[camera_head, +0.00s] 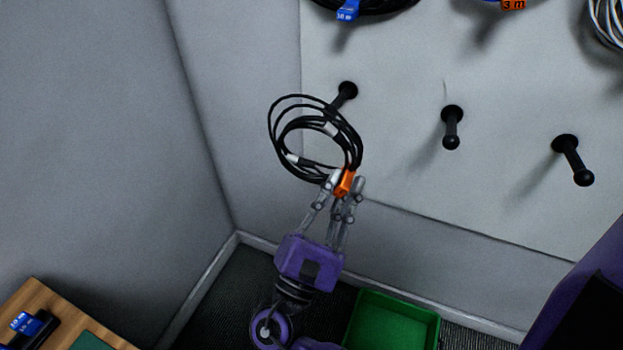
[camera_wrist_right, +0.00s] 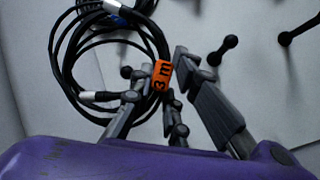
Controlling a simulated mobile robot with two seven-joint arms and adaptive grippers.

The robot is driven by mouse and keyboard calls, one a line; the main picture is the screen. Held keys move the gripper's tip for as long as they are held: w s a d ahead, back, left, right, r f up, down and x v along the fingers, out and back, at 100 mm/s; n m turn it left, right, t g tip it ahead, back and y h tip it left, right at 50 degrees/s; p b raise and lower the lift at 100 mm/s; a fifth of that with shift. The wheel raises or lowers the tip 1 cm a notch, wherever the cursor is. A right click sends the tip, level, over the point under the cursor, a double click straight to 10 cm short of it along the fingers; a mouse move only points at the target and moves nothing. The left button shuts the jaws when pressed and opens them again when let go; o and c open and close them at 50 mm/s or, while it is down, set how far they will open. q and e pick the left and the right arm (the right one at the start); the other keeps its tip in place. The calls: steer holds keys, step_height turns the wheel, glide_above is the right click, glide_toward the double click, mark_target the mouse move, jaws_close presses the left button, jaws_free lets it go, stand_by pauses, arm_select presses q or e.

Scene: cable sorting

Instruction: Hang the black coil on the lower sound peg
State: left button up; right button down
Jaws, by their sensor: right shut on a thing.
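The black coil (camera_head: 316,140), also in the wrist view (camera_wrist_right: 68,62), has white ties and an orange tag (camera_head: 345,182) reading "3 m" in the wrist view (camera_wrist_right: 161,76). My right gripper (camera_head: 343,186) is shut on the coil at its tag and holds it up before the wall. The lower row has a left peg (camera_head: 347,91), a middle peg (camera_head: 452,128) and a right peg (camera_head: 574,160), all black. The coil's upper edge overlaps the left peg, hiding its tip in the head view; I cannot tell whether it touches. The middle and right pegs are bare. My left gripper is out of view.
Above hang a black coil with a blue tag (camera_head: 348,10), a coil with an orange tag (camera_head: 513,4) and a white coil (camera_head: 608,22). A green bin (camera_head: 392,322) stands on the floor. A wooden table (camera_head: 45,293) is at lower left. A side wall closes the left.

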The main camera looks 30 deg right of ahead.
mark_target(341, 168)
steer(key=shift+w+a+g+h, duration=0.2)
steer(key=shift+a+g+h, duration=0.1)
steer(key=shift+a, duration=0.15)
steer(key=shift+w+d+r+b, duration=0.25)
steer(key=shift+w+b, duration=0.05)
steer(key=shift+w, duration=0.15)
steer(key=shift+w+d+f, duration=0.2)
steer(key=shift+w+d, duration=0.6)
steer(key=shift+d, duration=0.05)
steer(key=shift+w+d+f, duration=0.2)
steer(key=shift+w+d, duration=0.6)
steer(key=shift+d, duration=0.05)
steer(key=w+d+f+b, duration=0.3)
steer(key=w+d+f, duration=0.1)
steer(key=w+d, duration=0.4)
steer(key=shift+w+d, duration=0.35)
steer(key=shift+d, duration=0.55)
steer(key=shift+f, duration=0.1)
